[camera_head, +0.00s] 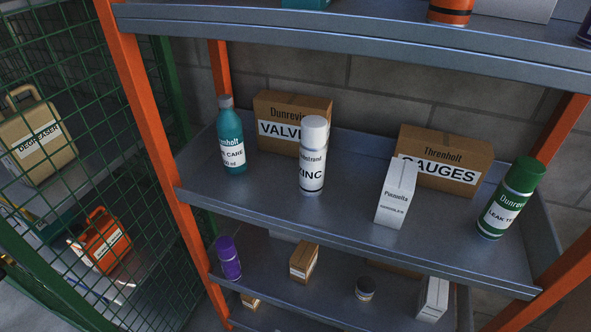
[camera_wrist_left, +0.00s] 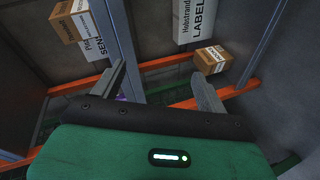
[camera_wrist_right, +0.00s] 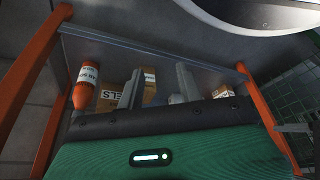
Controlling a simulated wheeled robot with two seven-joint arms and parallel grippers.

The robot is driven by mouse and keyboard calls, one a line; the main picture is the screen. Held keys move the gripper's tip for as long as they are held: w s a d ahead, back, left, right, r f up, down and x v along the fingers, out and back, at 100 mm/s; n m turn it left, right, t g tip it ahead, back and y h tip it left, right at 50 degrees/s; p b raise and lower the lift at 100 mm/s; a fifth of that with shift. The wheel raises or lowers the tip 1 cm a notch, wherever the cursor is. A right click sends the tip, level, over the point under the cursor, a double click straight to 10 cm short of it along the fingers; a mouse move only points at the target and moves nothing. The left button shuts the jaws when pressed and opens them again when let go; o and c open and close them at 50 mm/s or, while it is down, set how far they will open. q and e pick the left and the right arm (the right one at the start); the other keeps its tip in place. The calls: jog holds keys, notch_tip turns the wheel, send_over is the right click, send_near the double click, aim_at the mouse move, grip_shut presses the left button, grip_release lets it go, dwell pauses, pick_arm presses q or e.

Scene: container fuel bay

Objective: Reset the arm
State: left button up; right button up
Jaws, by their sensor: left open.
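My left gripper (camera_wrist_left: 162,84) shows in the left wrist view with its two fingers spread wide and nothing between them. Labelled cartons and shelf parts lie beyond its fingertips. My right gripper (camera_wrist_right: 157,86) shows in the right wrist view with its fingers apart. A shelf with a carton (camera_wrist_right: 149,92) and an orange bottle (camera_wrist_right: 84,88) lies beyond it, and I see nothing held. Neither arm nor gripper shows in the head view.
A metal shelf (camera_head: 340,210) with orange posts holds a teal bottle (camera_head: 231,140), a zinc spray can (camera_head: 312,160), a white carton (camera_head: 396,195), a gauges box (camera_head: 440,160) and a green can (camera_head: 508,200). A green mesh panel (camera_head: 80,115) stands at left.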

pick_arm(q)
jog(key=s+a+f+m+g+p, duration=0.3)
jog(key=s+a+f+m+g, duration=0.1)
jog(key=s, duration=0.7)
jog(key=s+a+f+m+g+y+p, duration=0.1)
jog(key=s+a+f+m+g+p, duration=0.2)
jog(key=s+a, duration=0.5)
jog(key=s+a+f+m+g+y+p, duration=0.1)
jog(key=s+a+f+m+g+p, duration=0.2)
jog(key=s, duration=1.1)
jog(key=a+f+m+g, duration=0.3)
jog(key=a+f+m, duration=0.1)
jog(key=m, duration=0.1)
pick_arm(e)
jog(key=s+d+f+g, duration=0.1)
jog(key=s+d+f, duration=0.2)
jog(key=s, duration=0.6)
jog(key=s+d+f+g+h, duration=0.1)
jog(key=s+d+f, duration=0.2)
jog(key=s, duration=0.6)
jog(key=shift+s+d+f+g, duration=0.15)
jog(key=shift+s+d+g, duration=0.1)
jog(key=shift+d+g, duration=0.15)
pick_arm(q)
jog(key=shift+s+a, duration=0.1)
